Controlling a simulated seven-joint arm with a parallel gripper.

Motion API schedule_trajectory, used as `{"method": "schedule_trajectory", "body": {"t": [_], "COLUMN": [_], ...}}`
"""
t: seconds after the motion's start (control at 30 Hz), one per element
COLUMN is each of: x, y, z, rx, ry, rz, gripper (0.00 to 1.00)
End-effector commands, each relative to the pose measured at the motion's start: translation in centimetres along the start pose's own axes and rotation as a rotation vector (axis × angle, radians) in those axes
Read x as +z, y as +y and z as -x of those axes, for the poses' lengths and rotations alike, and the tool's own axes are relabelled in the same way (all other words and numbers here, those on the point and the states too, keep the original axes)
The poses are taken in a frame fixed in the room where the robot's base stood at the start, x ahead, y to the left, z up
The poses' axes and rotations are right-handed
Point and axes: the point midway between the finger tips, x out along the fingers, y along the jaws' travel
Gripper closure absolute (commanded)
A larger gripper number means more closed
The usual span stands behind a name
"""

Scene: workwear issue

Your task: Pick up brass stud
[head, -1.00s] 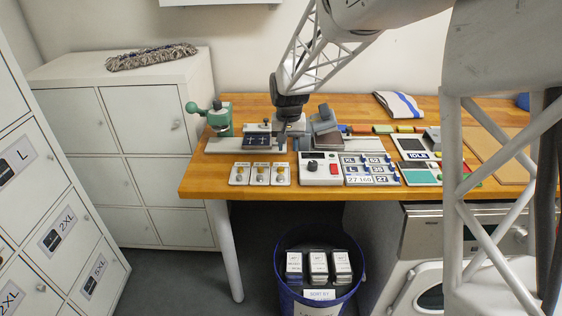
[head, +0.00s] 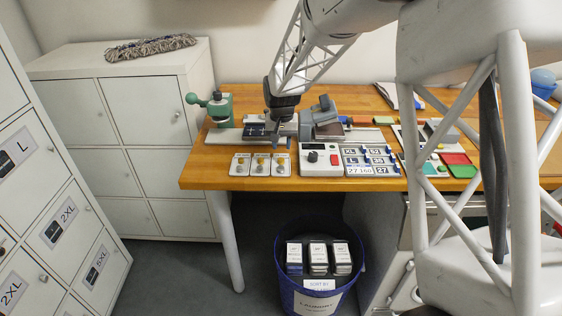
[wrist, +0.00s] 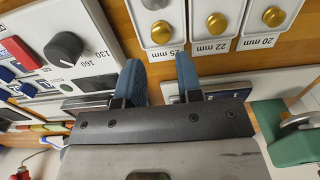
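Three pale cards lie in a row near the front edge of the bench in the head view, each with small round studs. In the wrist view each card carries a brass stud: one on the 25 mm card (wrist: 161,32), one on the 22 mm card (wrist: 217,22) and one on the 20 mm card (wrist: 272,16). In the head view the brass studs (head: 260,161) look tiny. My gripper (wrist: 158,72) is open, with two blue fingers apart and nothing between them. In the head view my gripper (head: 273,133) hangs behind the cards, above the rail, apart from the studs.
A control box (head: 320,160) with a black knob and red button stands right of the cards, next to a size-tile panel (head: 370,160). A green press (head: 219,108) stands at the left on the rail. A grey clamp-like device (head: 322,118) is right of my gripper.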

Motion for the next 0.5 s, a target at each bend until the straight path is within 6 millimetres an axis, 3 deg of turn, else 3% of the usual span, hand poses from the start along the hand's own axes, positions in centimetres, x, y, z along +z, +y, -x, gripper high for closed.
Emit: {"method": "schedule_trajectory", "body": {"t": [0.5], "x": [0.06], "y": [-0.02], "z": [-0.91], "rx": [0.000], "ry": [0.000], "rz": [0.000], "gripper": [0.67]}}
